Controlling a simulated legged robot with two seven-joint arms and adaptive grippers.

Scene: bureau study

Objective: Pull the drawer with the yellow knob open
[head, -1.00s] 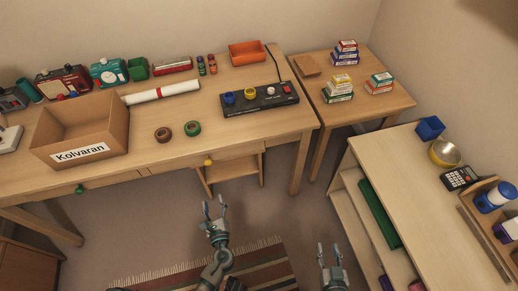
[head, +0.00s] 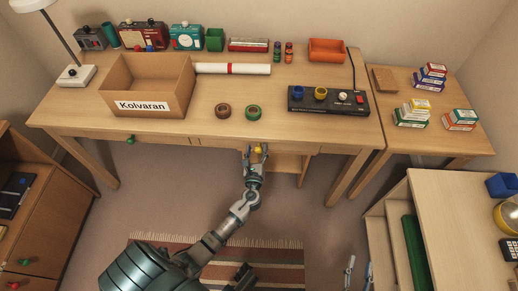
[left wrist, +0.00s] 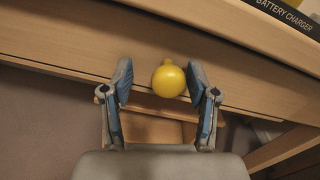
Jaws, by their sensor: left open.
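The yellow knob (head: 258,149) sits on the front of a shallow drawer (head: 225,143) under the desk top. The drawer looks closed. In the left wrist view the round yellow knob (left wrist: 169,80) lies between the spread fingers of my left gripper (left wrist: 163,88), with a gap on both sides. In the head view my left gripper (head: 257,152) is open at the desk's front edge, around or just before the knob. My right gripper (head: 357,274) is low at the bottom right, away from the desk, its fingers apart and empty.
A second drawer with a green knob (head: 131,141) is to the left. The desk (head: 300,125) carries a Kolvaran box (head: 145,107), tape rolls and a battery charger (head: 328,108). A shelf unit (head: 440,215) stands at right. A striped rug (head: 285,256) lies below.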

